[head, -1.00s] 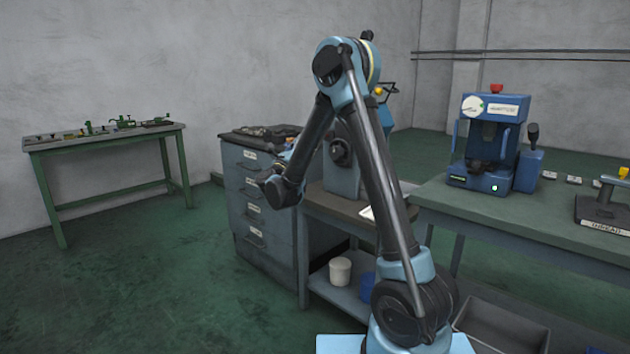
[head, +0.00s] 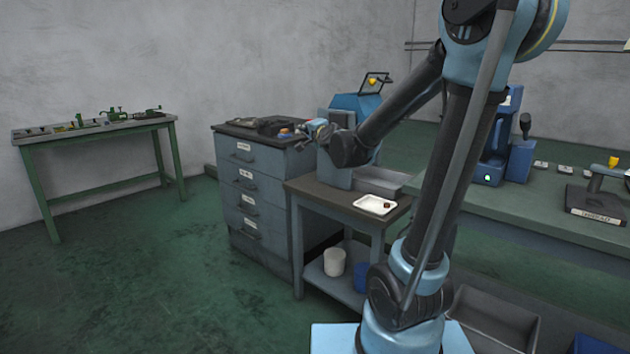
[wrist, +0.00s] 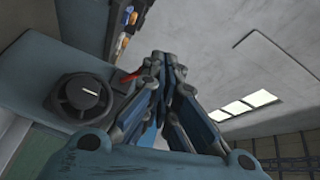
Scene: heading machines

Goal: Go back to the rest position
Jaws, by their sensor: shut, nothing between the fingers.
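My gripper (wrist: 166,62) shows in the wrist view with its blue and black fingers drawn together, shut and empty. In the head view my gripper (head: 308,131) is small, at the end of my raised, bent arm, in front of the blue machine (head: 352,104) and above the right end of the drawer cabinet top. The machine's black round knob (wrist: 86,95) shows left of the fingers in the wrist view. My forearm and wrist hide part of the machine.
A green bench (head: 490,207) runs right. A narrow green table (head: 95,133) stands at left. The green floor (head: 150,265) between is open.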

